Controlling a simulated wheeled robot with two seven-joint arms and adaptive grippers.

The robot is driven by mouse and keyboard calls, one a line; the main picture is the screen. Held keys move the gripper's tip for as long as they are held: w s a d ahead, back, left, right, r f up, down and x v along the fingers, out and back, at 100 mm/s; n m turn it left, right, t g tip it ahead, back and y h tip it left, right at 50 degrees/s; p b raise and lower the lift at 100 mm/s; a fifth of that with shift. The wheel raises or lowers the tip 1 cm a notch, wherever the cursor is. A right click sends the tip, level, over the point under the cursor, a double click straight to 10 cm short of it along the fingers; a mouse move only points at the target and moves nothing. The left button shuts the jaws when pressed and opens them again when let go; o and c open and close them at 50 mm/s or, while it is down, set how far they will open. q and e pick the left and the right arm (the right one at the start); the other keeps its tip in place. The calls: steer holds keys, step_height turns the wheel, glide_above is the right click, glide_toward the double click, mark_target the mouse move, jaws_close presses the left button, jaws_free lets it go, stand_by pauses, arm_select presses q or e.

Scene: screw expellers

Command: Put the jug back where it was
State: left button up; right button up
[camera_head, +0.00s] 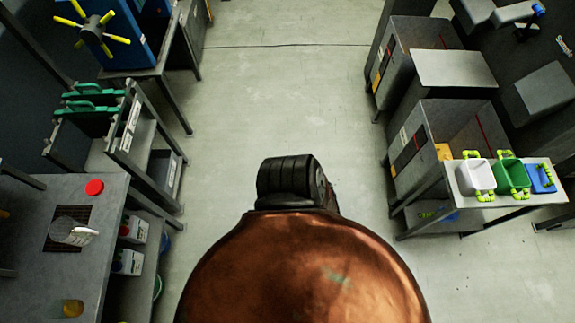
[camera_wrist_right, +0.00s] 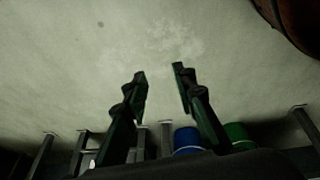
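A clear, rounded vessel with a pale, ribbed part at its right (camera_head: 72,231), probably the jug, stands on a dark grate (camera_head: 68,245) on the grey bench at the left; it is too small to be sure. My right gripper (camera_wrist_right: 159,71) shows in the right wrist view with its two dark fingers apart and nothing between them. Bare floor lies beyond its fingertips. The right gripper does not show in the head view. My left gripper is in neither view.
The left bench (camera_head: 35,205) also holds a red round thing (camera_head: 94,187) and a yellowish vessel (camera_head: 72,308). A right table holds white (camera_head: 475,177), green (camera_head: 513,177) and blue (camera_head: 541,178) items. Blue (camera_wrist_right: 187,140) and green (camera_wrist_right: 237,135) containers show beyond my right gripper. The central floor is clear.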

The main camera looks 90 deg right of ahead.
steer(key=s+a+f+g, duration=0.2)
steer(key=s, duration=0.7)
steer(key=s+a+f+g, duration=0.1)
steer(key=s+a+f, duration=0.1)
steer(key=s, duration=0.6)
steer(key=shift+s+a+g, duration=0.35)
steer(key=shift+a+g, duration=0.05)
steer(key=shift+a, duration=0.4)
